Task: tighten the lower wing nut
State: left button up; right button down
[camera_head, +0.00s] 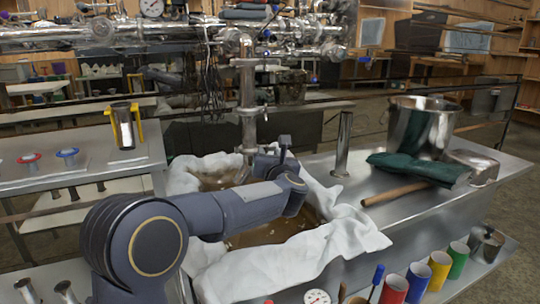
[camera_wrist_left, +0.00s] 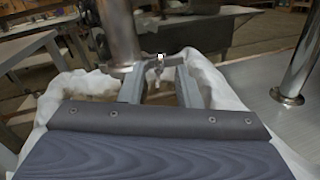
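A vertical steel pipe (camera_head: 248,100) hangs over the cloth-lined pan, with clamp joints along it. In the left wrist view the pipe (camera_wrist_left: 122,30) ends at a clamp, and a small bright piece, seemingly the lower wing nut (camera_wrist_left: 159,62), stands at its right side. My left gripper (camera_head: 258,160) is at the pipe's lower end, partly hidden behind my own wrist. In the wrist view its two fingers (camera_wrist_left: 158,72) are apart, with the bright piece between or just beyond their tips. I cannot tell whether they touch it. My right gripper is out of view.
White cloth (camera_head: 290,255) drapes the pan of brown liquid (camera_head: 265,234). A short upright steel tube (camera_head: 343,145) stands right of it. A large pot (camera_head: 420,125), dark green gloves (camera_head: 420,168) and a wooden handle (camera_head: 393,193) lie on the metal counter to the right.

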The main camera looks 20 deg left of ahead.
pick_arm(q)
jog(key=shift+x, duration=1)
jog(key=shift+c, duration=0.4)
grip_shut()
